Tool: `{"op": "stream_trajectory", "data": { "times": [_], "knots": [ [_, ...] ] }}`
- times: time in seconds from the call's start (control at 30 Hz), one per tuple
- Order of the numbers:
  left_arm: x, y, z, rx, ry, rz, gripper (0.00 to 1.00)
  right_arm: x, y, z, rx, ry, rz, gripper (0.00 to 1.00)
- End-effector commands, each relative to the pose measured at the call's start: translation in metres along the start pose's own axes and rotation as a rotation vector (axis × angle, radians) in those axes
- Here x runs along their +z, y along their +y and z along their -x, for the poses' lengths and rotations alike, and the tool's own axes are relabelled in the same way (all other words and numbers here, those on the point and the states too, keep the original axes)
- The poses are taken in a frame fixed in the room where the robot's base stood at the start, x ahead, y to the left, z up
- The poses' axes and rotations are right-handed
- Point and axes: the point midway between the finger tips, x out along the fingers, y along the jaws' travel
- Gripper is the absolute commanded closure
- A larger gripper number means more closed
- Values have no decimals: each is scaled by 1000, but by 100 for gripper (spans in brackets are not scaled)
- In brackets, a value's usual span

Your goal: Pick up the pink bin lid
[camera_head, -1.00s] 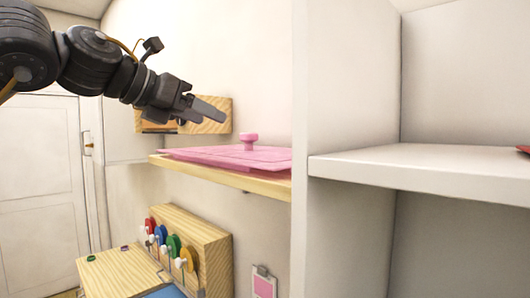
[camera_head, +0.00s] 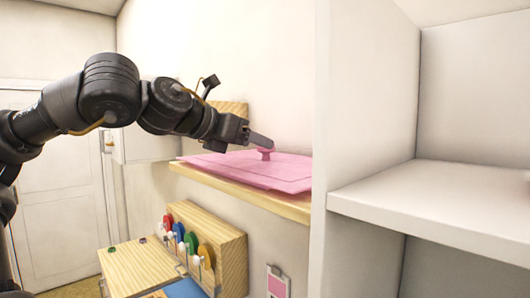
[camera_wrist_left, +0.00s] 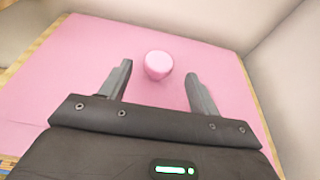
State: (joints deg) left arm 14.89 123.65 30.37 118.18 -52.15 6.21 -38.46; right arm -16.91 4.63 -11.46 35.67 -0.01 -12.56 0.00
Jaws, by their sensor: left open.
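The pink bin lid (camera_head: 285,176) lies flat on a wooden wall shelf. Its round pink knob (camera_head: 264,153) stands up from the middle; the knob also shows in the left wrist view (camera_wrist_left: 158,65). My left gripper (camera_head: 262,141) is just above and beside the knob, reaching in from the left. In the left wrist view my left gripper (camera_wrist_left: 160,80) is open and empty, with the knob ahead, between the lines of its two fingers and slightly beyond the tips. Whether a finger touches the knob cannot be told. My right gripper is not in view.
The wooden shelf (camera_head: 242,190) holds the lid. A white cabinet panel (camera_head: 365,110) rises close to its right, with a white shelf (camera_head: 440,205) beyond. A wooden rack (camera_head: 225,262) with colored round pieces stands below. A small pink pad (camera_head: 277,285) hangs on the wall.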

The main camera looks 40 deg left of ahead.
Motion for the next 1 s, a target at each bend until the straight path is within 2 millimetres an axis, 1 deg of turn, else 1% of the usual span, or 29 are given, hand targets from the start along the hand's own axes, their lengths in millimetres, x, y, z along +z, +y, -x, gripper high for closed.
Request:
{"op": "stream_trajectory", "data": {
  "times": [0.03,0.1,0.23,0.43,0.47,0.83,0.87,1.0],
  "knots": [
    [4,0,-6,-2,5,1,38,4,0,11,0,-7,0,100],
    [3,0,-15,-2,3,1,38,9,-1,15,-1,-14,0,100],
    [1,0,-22,0,0,1,38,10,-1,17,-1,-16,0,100],
    [0,0,-23,0,-1,1,38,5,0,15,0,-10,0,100],
    [0,0,-23,0,-1,1,41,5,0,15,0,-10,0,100],
    [0,0,-23,0,0,1,89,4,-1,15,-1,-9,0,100],
    [0,0,-23,0,0,1,92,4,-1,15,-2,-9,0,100],
    [0,0,-22,0,-1,1,92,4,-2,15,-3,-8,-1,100]
  ]
}}
